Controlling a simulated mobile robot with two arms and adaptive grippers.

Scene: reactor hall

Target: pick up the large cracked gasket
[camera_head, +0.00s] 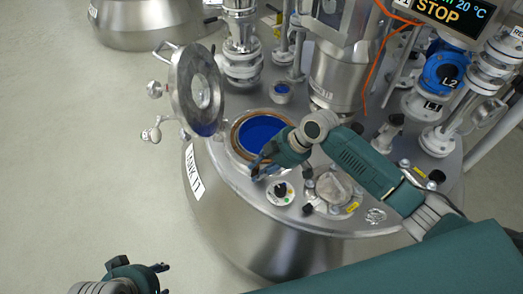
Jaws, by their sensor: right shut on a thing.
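A large brownish ring, the gasket (237,125), lies around the round opening in the lid of the tank, with blue inside it. Its crack is too small to make out. My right gripper (259,166) reaches over the opening from the right and is shut on the front edge of the gasket; the gripper and wrist hide that part of the ring. My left gripper (163,279) is at the bottom left, away from the tank, with its fingers apart and empty.
The round metal hatch cover (198,90) stands open left of the opening. The tank top (330,215) carries a small knob panel (281,190), a blue valve (446,72) and steel fittings. An orange cable (376,65) hangs at the back. The floor at left is clear.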

